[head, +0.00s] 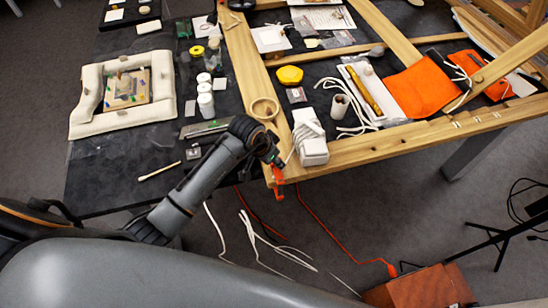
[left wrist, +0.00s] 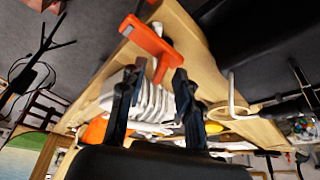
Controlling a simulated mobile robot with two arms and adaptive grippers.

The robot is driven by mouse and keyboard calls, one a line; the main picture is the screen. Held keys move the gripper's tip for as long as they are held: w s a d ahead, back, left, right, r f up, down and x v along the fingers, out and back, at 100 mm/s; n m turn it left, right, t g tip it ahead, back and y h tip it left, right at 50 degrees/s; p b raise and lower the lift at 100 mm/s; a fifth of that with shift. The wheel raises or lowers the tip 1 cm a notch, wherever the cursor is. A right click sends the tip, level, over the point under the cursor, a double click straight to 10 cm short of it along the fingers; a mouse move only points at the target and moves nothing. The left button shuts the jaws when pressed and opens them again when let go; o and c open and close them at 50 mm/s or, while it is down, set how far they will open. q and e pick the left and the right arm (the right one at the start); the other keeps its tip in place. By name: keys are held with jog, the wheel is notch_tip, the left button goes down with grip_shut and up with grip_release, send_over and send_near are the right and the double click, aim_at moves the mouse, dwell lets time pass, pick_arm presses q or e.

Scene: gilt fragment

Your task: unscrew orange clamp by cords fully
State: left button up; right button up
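The orange clamp (head: 278,181) sits at the near corner of the wooden frame (head: 350,153), close to the bundled white cords (head: 307,130). In the left wrist view the clamp (left wrist: 148,40) is an orange bar with a short orange part pointing down toward my fingers. My left gripper (head: 273,158) is at this corner, just above the clamp in the head view. Its two dark fingers (left wrist: 157,76) stand apart, with the clamp's lower end near or between the tips; contact cannot be told. The clamp's screw is not clearly visible. My right gripper is not in view.
Orange and white cords (head: 250,232) hang to the floor below. A padded frame (head: 122,95), small jars (head: 205,100) and orange cloth (head: 423,88) lie farther off.

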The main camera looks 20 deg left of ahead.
pick_arm(q)
jog(key=v, duration=1.2)
jog(key=shift+w, duration=0.1)
